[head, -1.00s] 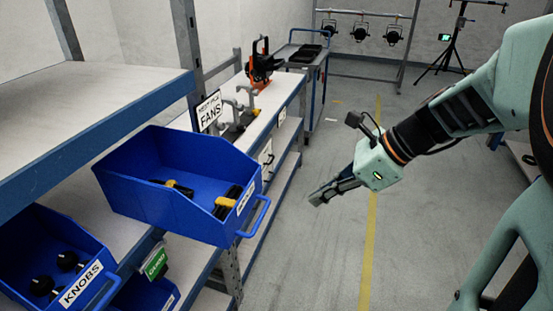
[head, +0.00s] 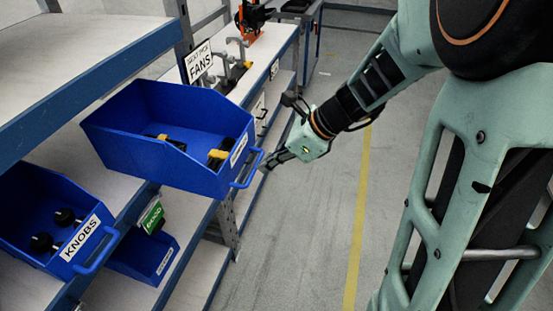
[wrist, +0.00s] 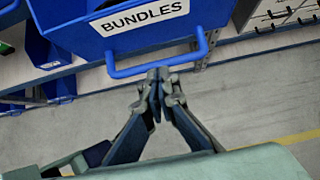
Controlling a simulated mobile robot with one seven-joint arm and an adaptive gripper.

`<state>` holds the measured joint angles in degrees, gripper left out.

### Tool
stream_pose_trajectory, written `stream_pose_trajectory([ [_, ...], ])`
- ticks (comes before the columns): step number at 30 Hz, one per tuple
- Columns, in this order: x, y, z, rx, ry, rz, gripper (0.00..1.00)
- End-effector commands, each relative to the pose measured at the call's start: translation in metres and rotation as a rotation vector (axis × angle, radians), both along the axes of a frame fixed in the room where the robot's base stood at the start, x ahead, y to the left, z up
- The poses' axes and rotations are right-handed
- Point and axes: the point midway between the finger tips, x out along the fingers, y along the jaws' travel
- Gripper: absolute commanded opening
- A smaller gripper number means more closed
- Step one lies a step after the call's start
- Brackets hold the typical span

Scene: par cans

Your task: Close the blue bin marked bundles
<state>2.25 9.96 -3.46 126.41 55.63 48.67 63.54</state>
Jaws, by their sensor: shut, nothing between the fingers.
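The blue bin marked bundles (head: 150,155) juts out from the shelf over the aisle in the head view, with yellow and black items inside. Its label reads BUNDLES in the wrist view (wrist: 138,16), above a blue loop handle (wrist: 155,68). My gripper (head: 268,165) is shut and empty, close by the handle's right end in the head view. In the wrist view, the fingertips (wrist: 160,76) meet just at or below the handle's lower bar. I cannot tell whether they touch it.
A blue bin marked KNOBS (head: 58,222) sits lower left, beside a smaller blue bin (head: 145,255) with a green tag (head: 152,216). A shelf post (head: 228,222) stands under the bundles bin. The floor aisle (head: 300,245) is clear.

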Motion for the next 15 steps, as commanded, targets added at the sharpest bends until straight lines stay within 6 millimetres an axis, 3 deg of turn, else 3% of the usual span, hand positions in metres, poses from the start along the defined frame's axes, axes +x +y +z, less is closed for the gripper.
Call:
stream_pose_trajectory([
  [15, 0.0031, 0.0103, 0.0004, 0.000, 0.001, 0.003, 0.00],
])
